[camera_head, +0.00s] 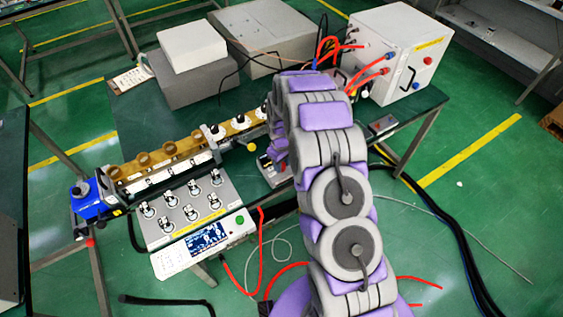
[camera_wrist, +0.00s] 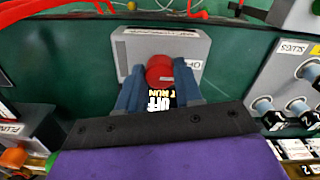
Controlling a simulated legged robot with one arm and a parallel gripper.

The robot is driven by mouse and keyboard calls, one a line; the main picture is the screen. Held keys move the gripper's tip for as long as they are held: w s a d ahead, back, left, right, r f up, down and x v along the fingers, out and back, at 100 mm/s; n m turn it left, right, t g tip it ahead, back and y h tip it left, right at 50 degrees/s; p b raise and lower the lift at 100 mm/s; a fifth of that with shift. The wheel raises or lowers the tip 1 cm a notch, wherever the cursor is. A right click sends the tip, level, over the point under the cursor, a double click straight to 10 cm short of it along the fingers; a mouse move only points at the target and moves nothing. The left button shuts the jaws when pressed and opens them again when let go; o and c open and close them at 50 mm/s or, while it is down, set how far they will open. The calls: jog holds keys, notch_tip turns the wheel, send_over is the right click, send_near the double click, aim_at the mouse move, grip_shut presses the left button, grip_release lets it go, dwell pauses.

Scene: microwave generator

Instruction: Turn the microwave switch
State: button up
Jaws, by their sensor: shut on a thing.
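The switch is a red round knob (camera_wrist: 159,68) on a grey box (camera_wrist: 190,46) in the wrist view. White and yellow lettering, "OFF" and "RUN", shows just below the knob. My gripper (camera_wrist: 159,75) has its two blue-grey fingers closed on either side of the knob. In the head view the small grey switch box (camera_head: 274,178) stands on the green table, right of the control panel. My arm hides part of it there, and the knob is hard to make out.
The grey control panel (camera_head: 187,212) with several knobs and a display stands left of my arm. A long waveguide assembly (camera_head: 170,165) lies behind it. A white power box (camera_head: 400,55) with red cables is at the back right. Red cables run near the switch.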

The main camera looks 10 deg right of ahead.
dwell(0.4)
jog(key=o, duration=1)
jog(key=shift+o, duration=0.2)
jog(key=shift+r, duration=0.1)
notch_tip(320, 180, up, 17)
jog(key=p, duration=0.1)
jog(key=shift+p, duration=0.4)
